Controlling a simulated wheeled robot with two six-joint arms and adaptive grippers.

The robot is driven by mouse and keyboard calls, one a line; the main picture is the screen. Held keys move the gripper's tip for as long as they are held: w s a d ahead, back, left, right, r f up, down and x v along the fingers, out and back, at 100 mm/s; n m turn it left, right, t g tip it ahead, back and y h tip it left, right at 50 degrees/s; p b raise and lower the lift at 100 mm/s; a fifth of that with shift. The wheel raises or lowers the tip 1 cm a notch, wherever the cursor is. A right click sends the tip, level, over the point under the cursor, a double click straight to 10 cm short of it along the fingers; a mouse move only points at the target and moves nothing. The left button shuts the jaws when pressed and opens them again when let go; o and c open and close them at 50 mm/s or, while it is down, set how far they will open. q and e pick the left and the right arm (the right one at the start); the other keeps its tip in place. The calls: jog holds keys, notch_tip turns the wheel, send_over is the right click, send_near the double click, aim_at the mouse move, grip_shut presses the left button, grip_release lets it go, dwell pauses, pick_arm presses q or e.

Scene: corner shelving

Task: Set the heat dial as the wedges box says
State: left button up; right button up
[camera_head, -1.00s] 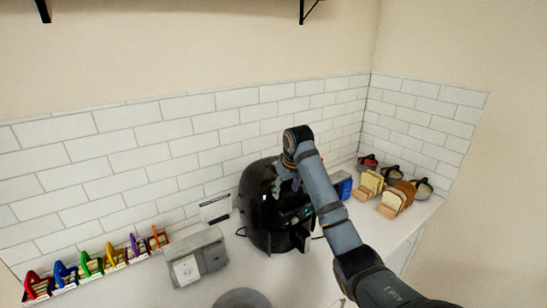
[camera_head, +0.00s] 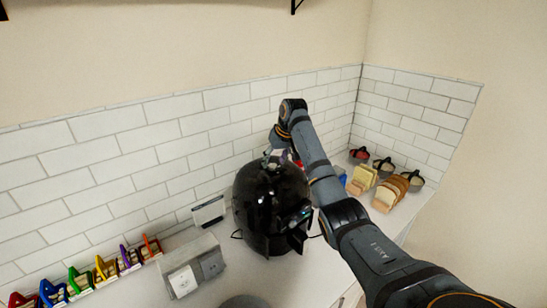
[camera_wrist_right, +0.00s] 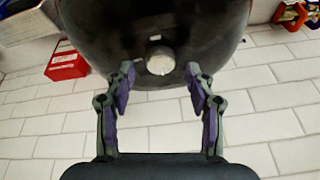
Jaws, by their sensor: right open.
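The black round fryer (camera_head: 268,208) stands on the counter against the tiled wall. In the right wrist view its dark body (camera_wrist_right: 195,25) fills the top, with a pale round dial (camera_wrist_right: 160,60) on it. My right gripper (camera_wrist_right: 160,74) is open, its fingertips on either side of the dial; contact cannot be told. In the head view the right gripper (camera_head: 276,158) is at the fryer's top, partly hidden. A red box (camera_wrist_right: 66,62) shows in the wrist view; its print is unreadable. A blue box (camera_head: 341,173) is mostly behind my right arm. My left gripper is not in view.
A grey socket block (camera_head: 193,265) and a small white card stand (camera_head: 208,211) are left of the fryer. Colored holders (camera_head: 105,268) line the left wall. Bread slices (camera_head: 388,193) and bowls (camera_head: 384,168) are at the right corner.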

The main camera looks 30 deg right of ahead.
jog(key=shift+w+f, duration=0.2)
jog(key=shift+f, duration=0.4)
jog(key=shift+s, duration=0.1)
jog(key=shift+c, duration=1.1)
jog(key=c, duration=0.9)
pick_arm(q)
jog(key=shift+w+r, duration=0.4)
